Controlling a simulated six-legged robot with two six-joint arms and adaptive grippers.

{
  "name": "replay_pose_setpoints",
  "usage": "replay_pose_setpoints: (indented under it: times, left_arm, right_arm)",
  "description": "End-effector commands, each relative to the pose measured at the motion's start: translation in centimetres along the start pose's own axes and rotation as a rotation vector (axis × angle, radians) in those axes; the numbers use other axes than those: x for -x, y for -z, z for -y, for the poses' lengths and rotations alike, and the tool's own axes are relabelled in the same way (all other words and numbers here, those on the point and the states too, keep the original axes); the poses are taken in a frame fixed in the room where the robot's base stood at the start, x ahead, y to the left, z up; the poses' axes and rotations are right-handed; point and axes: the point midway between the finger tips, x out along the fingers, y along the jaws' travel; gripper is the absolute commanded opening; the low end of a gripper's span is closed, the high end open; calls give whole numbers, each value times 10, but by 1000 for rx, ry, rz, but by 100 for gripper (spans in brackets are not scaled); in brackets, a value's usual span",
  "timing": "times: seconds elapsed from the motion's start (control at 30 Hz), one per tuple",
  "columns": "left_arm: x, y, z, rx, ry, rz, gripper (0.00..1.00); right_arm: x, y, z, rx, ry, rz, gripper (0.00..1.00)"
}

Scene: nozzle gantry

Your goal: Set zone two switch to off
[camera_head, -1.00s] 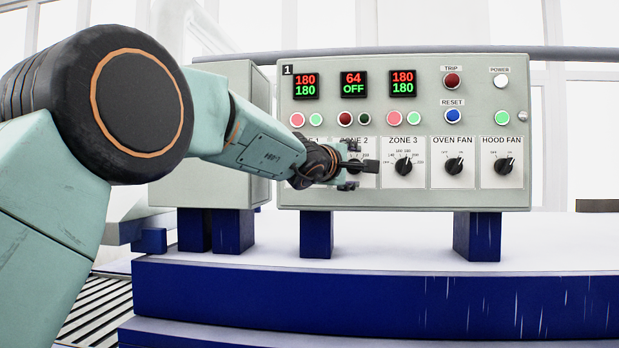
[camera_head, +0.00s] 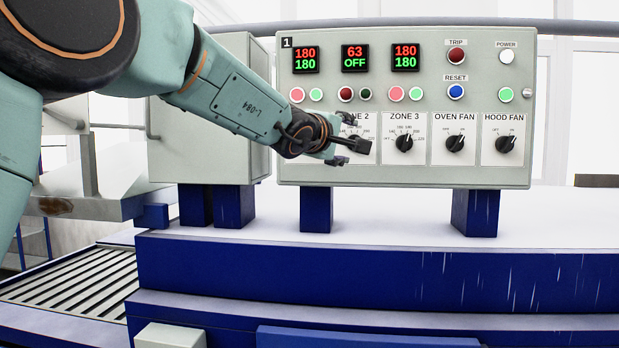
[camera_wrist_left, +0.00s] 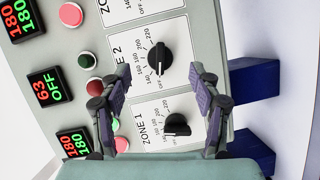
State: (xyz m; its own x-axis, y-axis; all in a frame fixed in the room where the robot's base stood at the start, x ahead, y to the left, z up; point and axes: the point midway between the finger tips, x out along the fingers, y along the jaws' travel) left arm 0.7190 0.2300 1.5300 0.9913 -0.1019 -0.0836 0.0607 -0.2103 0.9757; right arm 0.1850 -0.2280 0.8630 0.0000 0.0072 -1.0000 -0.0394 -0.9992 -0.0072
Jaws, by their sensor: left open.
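The zone 2 switch is a black rotary knob (camera_wrist_left: 160,60) on a white plate with printed numbers. In the wrist view its pale mark seems to point down the picture, toward the low end of the scale. In the head view my gripper partly covers its plate (camera_head: 357,128). The zone 2 display (camera_head: 354,58) reads 63 over OFF. My left gripper (camera_head: 349,138) is open in front of the panel at this knob. In the wrist view its two fingers (camera_wrist_left: 158,75) are spread either side of the knob's lower part; I cannot tell whether they touch it.
The zone 1 knob (camera_wrist_left: 177,124) lies between the fingers' bases in the wrist view. The zone 3 knob (camera_head: 404,143), oven fan knob (camera_head: 455,143) and hood fan knob (camera_head: 505,143) stand to the right. Lamps and buttons, including red trip (camera_head: 456,56), sit above.

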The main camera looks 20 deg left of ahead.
Motion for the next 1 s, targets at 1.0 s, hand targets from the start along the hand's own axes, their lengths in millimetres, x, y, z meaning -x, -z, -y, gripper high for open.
replay_pose_setpoints:
  times: [1.0]
  left_arm:
    - [48,26,72,-435,360,-161,63]
  right_arm:
    - [-10,0,0,0,0,0,40]
